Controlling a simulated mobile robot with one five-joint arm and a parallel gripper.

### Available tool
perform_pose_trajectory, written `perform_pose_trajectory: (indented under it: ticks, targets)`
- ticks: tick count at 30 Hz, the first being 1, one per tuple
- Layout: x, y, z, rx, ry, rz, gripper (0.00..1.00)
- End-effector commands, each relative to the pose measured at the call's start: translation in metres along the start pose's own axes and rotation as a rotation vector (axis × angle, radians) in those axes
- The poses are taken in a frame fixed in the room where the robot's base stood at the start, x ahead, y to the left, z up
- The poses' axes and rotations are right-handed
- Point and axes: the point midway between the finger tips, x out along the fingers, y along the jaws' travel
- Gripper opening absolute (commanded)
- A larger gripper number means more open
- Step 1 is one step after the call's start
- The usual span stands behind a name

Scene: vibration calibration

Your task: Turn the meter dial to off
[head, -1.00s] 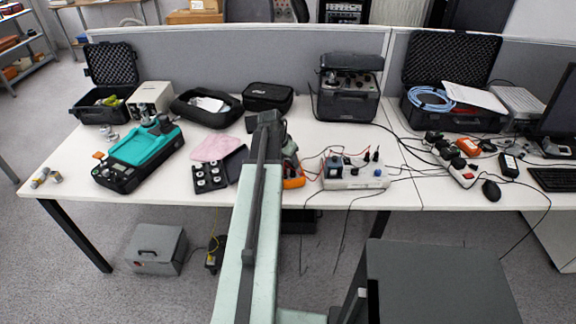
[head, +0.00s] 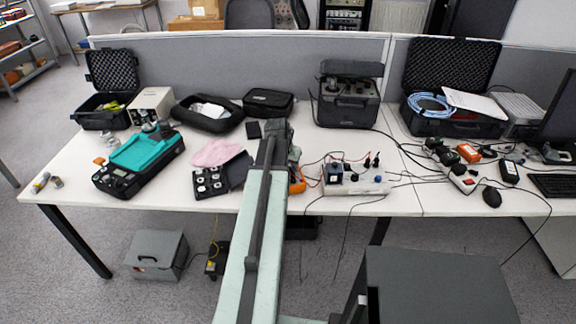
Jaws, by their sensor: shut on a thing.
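The orange meter (head: 297,180) is on the white table near its front edge. My arm covers its left part, and its dial is hidden. My gripper (head: 276,136) is at the dark far end of my arm, over the left side of the meter. Its fingertips are hidden behind the arm. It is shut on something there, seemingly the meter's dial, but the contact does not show.
A white box with knobs and cables (head: 355,183) stands right of the meter. A black case with small weights (head: 212,180) and a pink cloth (head: 216,152) lie to the left. A large black instrument case (head: 347,108) stands behind. Loose cables run over the front edge.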

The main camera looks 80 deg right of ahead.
Motion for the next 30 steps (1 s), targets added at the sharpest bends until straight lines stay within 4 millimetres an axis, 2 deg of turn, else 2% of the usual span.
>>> perform_pose_trajectory:
  ticks: [15,30]
  targets:
    - [0.0004,0.0035,0.0005,-0.333,-0.004,-0.137,0.0]
    - [0.0005,0.0039,0.0006,-0.426,-0.005,-0.175,0.0]
